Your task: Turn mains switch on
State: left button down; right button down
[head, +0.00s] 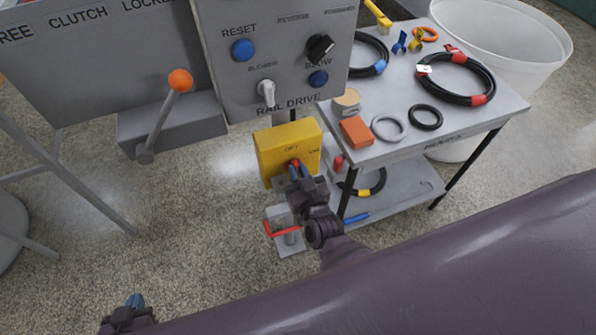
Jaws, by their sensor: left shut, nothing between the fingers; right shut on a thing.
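The mains switch is a yellow box (273,149) with labels on its front, below the rail drive panel. The labels look like OFF at the middle and ON to the right. Its small red handle (295,163) shows just above the fingertips of my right gripper (301,171). My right gripper is shut on the handle, and its fingers and wrist hide the handle's lower part, so its exact angle is hard to tell. My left gripper (136,301) is shut and empty at the bottom left, far from the switch.
A grey panel (215,75) with knobs hangs just above the switch. An orange-tipped lever (164,115) is to the left. A hose table (470,130) stands close on the right. A red-handled fitting (283,231) is below.

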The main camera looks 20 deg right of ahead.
jog(key=m, duration=0.5)
jog(key=d+m+p, duration=0.1)
jog(key=m, duration=0.2)
jog(key=shift+d+f+m, duration=0.1)
jog(key=shift+f+m, duration=0.15)
jog(key=shift+m, duration=0.05)
dwell(0.5)
jog(key=c, duration=1.1)
grip_release()
jog(key=shift+s, duration=0.1)
jog(key=s, duration=1)
jog(key=shift+s+d, duration=0.2)
jog(key=shift+s, duration=0.1)
